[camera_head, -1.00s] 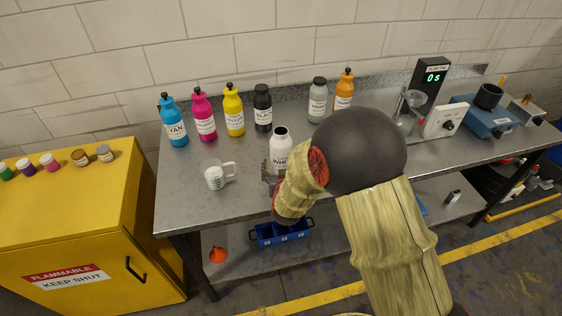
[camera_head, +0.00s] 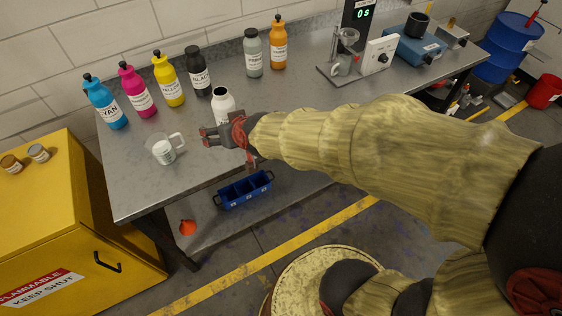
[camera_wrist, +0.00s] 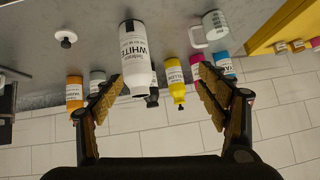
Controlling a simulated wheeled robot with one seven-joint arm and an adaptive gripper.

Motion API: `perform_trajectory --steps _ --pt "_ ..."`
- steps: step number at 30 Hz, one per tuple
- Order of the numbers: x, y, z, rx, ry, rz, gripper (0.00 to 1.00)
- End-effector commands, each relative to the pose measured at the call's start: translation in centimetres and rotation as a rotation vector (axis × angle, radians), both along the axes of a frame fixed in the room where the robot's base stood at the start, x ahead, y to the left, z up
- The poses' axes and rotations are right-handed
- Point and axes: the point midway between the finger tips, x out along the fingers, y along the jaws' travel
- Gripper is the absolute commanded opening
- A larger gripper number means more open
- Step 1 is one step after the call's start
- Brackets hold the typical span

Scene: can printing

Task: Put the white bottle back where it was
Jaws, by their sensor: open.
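The white bottle (camera_head: 222,103) stands uncapped on the metal table (camera_head: 130,195), in front of the black bottle (camera_head: 197,72). The wrist view, which is upside down, shows it with its WHITE label (camera_wrist: 134,50) between my fingers' directions, nearer the left finger. My gripper (camera_head: 212,138) is open and empty, just in front of the bottle; it hides the bottle's lower part in the head view. In the wrist view my gripper (camera_wrist: 160,98) has its fingers spread wide. I cannot tell whether a finger touches the bottle. A white lid with a black knob (camera_wrist: 66,38) lies on the table.
Cyan (camera_head: 106,103), magenta (camera_head: 137,91), yellow (camera_head: 168,80), grey (camera_head: 253,54) and orange (camera_head: 278,44) bottles stand along the back. A cup (camera_head: 164,150) stands at the front left.

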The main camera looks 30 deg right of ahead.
Motion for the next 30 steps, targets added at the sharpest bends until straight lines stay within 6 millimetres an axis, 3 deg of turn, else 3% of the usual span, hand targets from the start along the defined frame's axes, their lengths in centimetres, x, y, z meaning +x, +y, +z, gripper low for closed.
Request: perform_trajectory --steps 1,6,9,13,18,30 --pt "-2.0 -0.3 2.0 -0.003 0.025 0.017 0.75" --pt "-10.6 -2.0 5.4 -0.047 0.172 0.054 0.75" --pt "-15.4 -3.3 6.5 -0.078 0.249 0.050 0.75" --pt "-19.9 -4.6 7.2 -0.110 0.321 0.039 0.75" --pt "-22.2 -5.3 7.3 -0.126 0.362 0.027 0.75" --pt "-22.2 -5.2 7.3 -0.125 0.364 0.028 0.75"
